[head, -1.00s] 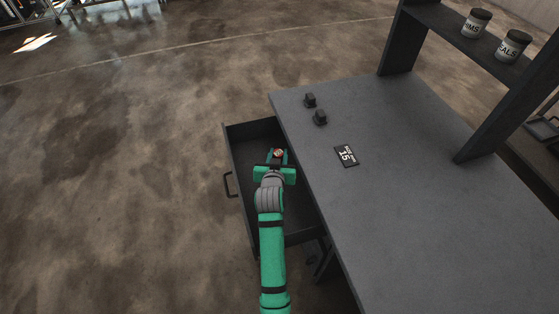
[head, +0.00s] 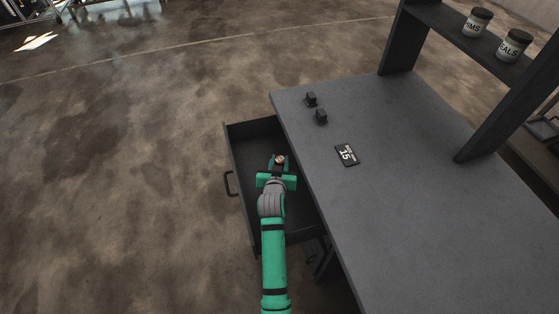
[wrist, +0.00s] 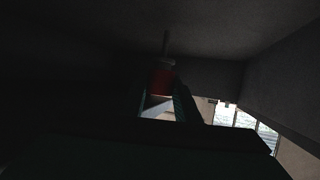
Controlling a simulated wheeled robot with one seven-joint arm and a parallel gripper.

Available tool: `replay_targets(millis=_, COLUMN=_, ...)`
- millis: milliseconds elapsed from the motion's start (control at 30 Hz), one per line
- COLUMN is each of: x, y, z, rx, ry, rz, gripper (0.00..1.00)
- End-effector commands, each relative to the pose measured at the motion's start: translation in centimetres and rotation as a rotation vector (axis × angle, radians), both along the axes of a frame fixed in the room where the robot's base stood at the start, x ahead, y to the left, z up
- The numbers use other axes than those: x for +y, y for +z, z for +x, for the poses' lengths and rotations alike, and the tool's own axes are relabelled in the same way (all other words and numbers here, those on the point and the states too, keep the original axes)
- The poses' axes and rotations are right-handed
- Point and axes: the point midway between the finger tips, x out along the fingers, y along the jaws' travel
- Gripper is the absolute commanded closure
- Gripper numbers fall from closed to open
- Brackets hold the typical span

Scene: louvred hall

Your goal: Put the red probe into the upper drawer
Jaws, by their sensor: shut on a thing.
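The open upper drawer (head: 238,160) juts out from the left side of the grey workbench (head: 400,180), its handle on the left. My gripper (head: 279,162) is over or inside the drawer, near its far right part. In the wrist view my gripper (wrist: 165,100) is shut on the red probe (wrist: 162,80), which has a red body and a thin tip pointing up in that picture. In the head view only a small end of the probe (head: 280,158) shows between the fingers. The wrist view is dark, with drawer walls around. I cannot tell whether the probe touches the drawer floor.
Two small black blocks (head: 321,116) and a black card marked 15 (head: 347,155) lie on the bench top. Labelled jars (head: 514,45) stand on a raised shelf at the back right. Open concrete floor lies left of the drawer.

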Motion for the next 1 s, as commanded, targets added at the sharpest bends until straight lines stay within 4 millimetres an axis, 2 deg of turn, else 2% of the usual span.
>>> replay_targets(millis=167, x=0.0, y=-0.2, z=0.0, rx=-0.001, ry=0.001, rz=0.0, gripper=0.94)
replay_targets(millis=200, x=0.1, y=-0.2, z=0.0, rx=0.0, ry=0.001, rz=0.0, gripper=0.62)
replay_targets(millis=233, x=0.1, y=-0.2, z=0.0, rx=0.0, ry=0.001, rz=0.0, gripper=0.55)
replay_targets(millis=267, x=0.1, y=-0.2, z=0.0, rx=0.0, ry=0.001, rz=-0.001, gripper=0.52)
replay_targets(millis=567, x=0.1, y=-0.1, z=0.0, rx=0.0, ry=0.001, rz=0.0, gripper=0.52)
replay_targets(millis=733, x=0.1, y=1.2, z=-0.2, rx=-0.001, ry=0.001, rz=0.0, gripper=0.52)
replay_targets(millis=1000, x=0.5, y=3.1, z=-5.3, rx=0.0, ry=0.002, rz=0.001, gripper=0.52)
